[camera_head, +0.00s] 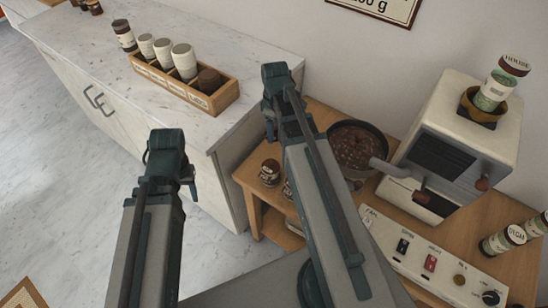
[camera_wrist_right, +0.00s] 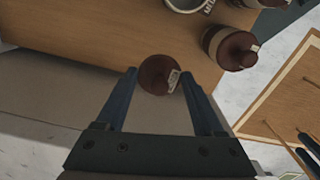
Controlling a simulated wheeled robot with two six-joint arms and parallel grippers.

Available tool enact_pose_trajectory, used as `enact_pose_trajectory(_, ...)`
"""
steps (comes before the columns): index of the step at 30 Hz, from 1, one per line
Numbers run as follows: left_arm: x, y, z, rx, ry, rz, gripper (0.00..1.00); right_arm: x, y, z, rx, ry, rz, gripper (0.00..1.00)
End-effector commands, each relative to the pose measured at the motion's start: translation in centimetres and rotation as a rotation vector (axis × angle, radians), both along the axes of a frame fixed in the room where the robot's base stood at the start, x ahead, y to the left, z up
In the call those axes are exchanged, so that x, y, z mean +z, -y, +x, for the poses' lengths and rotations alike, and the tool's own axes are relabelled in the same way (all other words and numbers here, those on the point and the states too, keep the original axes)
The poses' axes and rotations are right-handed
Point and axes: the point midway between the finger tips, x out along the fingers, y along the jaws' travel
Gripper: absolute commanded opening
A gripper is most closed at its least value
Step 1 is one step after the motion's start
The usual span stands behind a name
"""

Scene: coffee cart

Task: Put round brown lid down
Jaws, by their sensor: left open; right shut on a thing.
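The round brown lid (camera_wrist_right: 157,75) is between the fingertips of my right gripper (camera_wrist_right: 158,82) in the right wrist view, with a pale label at its edge. My right gripper is shut on it. In the head view my right gripper (camera_head: 281,82) is above the gap between the white counter and the wooden table; the lid cannot be made out there. My left gripper (camera_head: 170,165) is open, left of the right one, in front of the counter, with nothing visible in it.
The wooden table (camera_head: 255,192) holds a small brown-lidded jar (camera_head: 270,172), a pan of beans (camera_head: 352,147), a white machine (camera_head: 462,130) and a switch panel (camera_head: 425,258). A wooden box (camera_head: 225,98) with several containers stands on the marble counter (camera_head: 80,35), whose left part is mostly clear.

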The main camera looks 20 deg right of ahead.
Motion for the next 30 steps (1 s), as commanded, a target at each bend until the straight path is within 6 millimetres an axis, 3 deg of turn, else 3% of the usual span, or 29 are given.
enact_pose_trajectory(11,-1.2,0.0,0.0,0.000,0.000,0.000,0.50,-1.3,0.2,0.1,-0.004,0.000,0.000,0.16)
enact_pose_trajectory(22,-6.5,0.0,0.0,0.000,0.000,0.000,0.50,-6.5,0.2,0.1,-0.003,0.000,0.000,0.16)
enact_pose_trajectory(30,-6.9,0.0,0.0,-0.001,0.000,0.000,0.50,-6.9,0.2,0.1,-0.003,0.000,0.000,0.16)
